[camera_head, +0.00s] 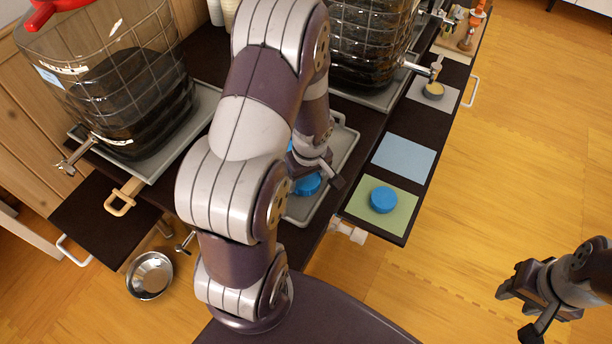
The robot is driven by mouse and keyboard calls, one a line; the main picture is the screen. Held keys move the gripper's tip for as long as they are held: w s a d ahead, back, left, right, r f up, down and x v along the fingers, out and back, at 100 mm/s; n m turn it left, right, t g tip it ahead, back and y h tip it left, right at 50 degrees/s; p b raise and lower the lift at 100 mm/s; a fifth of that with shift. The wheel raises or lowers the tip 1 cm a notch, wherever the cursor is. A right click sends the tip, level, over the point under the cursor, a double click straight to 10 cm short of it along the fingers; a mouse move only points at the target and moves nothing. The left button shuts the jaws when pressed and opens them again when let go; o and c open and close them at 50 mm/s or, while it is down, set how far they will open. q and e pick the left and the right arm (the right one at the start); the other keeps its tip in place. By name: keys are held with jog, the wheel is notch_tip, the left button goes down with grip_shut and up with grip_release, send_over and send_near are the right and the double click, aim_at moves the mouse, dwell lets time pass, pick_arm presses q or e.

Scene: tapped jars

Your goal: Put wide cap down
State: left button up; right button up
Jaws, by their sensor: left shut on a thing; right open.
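My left gripper (318,172) is over the grey tray (343,149) in the middle, partly hidden by my own arm. It is shut on a round blue cap (308,185), which shows just below its fingers. Whether this cap touches the tray is hard to tell. Another blue cap (383,199) lies flat on the green mat (406,213) to the right. My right gripper (534,303) is open and empty at the lower right, over the floor and away from the table.
An empty light-blue mat (404,158) lies behind the green mat. Large dark-filled jars with taps stand left (120,80) and back (368,45). A metal bowl (149,275) is at lower left.

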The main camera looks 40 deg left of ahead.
aim_at(309, 184)
pick_arm(q)
jog(key=shift+f, duration=0.1)
jog(key=o, duration=1)
jog(key=shift+r, duration=0.25)
notch_tip(309, 184, up, 12)
jog(key=d+p, duration=0.2)
jog(key=p, duration=0.1)
jog(key=s+d+m, duration=0.2)
jog(key=d+m, duration=0.1)
jog(key=m, duration=0.1)
jog(key=s+d+r+m, duration=0.1)
jog(key=d+m, duration=0.1)
jog(key=m, duration=0.2)
jog(key=s+d+r+m+h, duration=0.1)
jog(key=s+d+m, duration=0.1)
jog(key=d+m, duration=0.1)
jog(key=shift+s+d+r+m+t, duration=0.15)
jog(key=shift+s+d+m+t, duration=0.2)
jog(key=shift+m, duration=0.55)
